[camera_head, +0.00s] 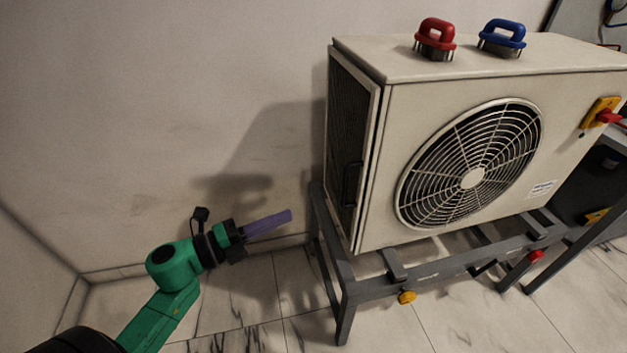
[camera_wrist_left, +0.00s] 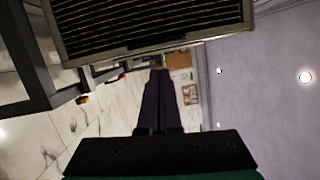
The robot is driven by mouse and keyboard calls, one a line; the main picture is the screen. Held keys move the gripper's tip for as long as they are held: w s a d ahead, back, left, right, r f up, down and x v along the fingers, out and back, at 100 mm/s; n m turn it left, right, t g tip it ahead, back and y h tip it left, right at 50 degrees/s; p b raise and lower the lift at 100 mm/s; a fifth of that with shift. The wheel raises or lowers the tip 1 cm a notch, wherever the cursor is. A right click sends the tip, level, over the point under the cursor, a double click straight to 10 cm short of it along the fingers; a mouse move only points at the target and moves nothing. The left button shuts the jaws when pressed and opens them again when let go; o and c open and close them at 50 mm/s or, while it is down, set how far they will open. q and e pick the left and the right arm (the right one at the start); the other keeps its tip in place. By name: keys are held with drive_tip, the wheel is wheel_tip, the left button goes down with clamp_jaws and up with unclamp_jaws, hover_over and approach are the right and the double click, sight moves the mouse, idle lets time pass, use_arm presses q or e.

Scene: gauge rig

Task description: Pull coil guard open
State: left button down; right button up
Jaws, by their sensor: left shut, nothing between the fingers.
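The coil guard (camera_head: 347,140) is a dark finned panel in a pale frame on the left side of the outdoor unit (camera_head: 410,110). A black handle (camera_head: 350,183) is on it, near its front edge. I cannot tell whether the guard is fully flush with the unit. My left gripper (camera_head: 288,215) is shut and empty, left of the guard and lower than the handle, apart from both. In the left wrist view the guard (camera_wrist_left: 150,15) fills the top, beyond the shut fingers (camera_wrist_left: 159,75). My right gripper is not in view.
A round fan grille (camera_head: 470,165) faces front. A wall (camera_head: 180,110) stands behind; floor left of the stand is clear.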

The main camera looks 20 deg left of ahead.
use_arm(q)
drive_tip(key=w+d+n+p, duration=0.1)
drive_tip(key=w, duration=0.7)
drive_tip(key=shift+w+d+n+y, duration=0.2)
drive_tip(key=shift+d+n+y, duration=0.1)
drive_tip(key=shift+n+y, duration=0.1)
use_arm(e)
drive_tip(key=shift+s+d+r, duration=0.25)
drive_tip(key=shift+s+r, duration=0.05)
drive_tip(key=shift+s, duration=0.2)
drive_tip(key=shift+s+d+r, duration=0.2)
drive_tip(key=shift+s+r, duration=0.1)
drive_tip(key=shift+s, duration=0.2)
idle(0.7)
